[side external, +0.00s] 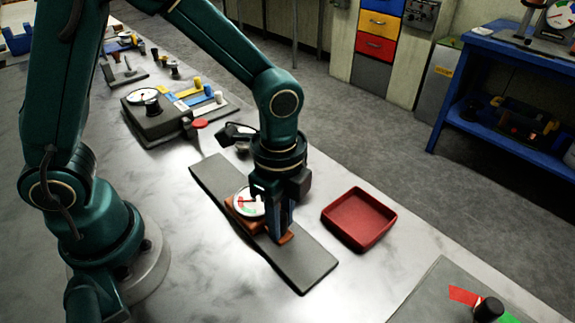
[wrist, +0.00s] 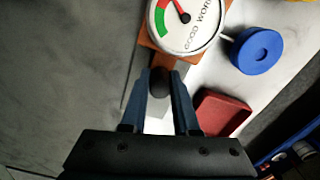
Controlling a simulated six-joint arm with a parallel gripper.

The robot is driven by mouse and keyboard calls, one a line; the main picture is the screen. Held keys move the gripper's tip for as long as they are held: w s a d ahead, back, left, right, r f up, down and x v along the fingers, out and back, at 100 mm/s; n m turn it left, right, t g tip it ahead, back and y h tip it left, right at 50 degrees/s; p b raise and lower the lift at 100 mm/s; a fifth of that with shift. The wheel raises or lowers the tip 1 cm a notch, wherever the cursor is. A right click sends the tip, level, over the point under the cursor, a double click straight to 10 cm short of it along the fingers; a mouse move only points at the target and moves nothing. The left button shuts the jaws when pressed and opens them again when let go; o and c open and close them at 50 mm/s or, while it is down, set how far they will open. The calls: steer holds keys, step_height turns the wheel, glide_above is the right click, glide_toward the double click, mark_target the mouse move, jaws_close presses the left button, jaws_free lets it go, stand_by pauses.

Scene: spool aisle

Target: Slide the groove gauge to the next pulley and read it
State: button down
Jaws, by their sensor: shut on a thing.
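The groove gauge has a round white dial (side external: 249,203) on an orange-brown block, over a long dark grey strip (side external: 315,265) on the bench. In the wrist view its dial (wrist: 187,22) shows a green band, some red, a dark hub and the words GOOD and WORN; the top is cut off, so I cannot tell where the needle ends. My gripper (side external: 282,230) points down at the gauge's near end. In the wrist view its blue fingers (wrist: 161,80) are shut on a dark round knob (wrist: 160,85) beside the dial. A blue pulley-like disc (wrist: 257,50) lies right of the gauge.
A red tray (side external: 341,222) stands close to the right of the strip. A dark box with a dial (side external: 152,118) and coloured pieces stands behind. A grey plate with a black knob (side external: 488,308) is at the front right. Bare bench lies left of the strip.

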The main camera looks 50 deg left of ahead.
steer(key=a, duration=0.9)
steer(key=shift+w, duration=0.1)
steer(key=c, duration=0.7)
jaws_free()
steer(key=shift+o, duration=0.2)
steer(key=shift+r, duration=2.6)
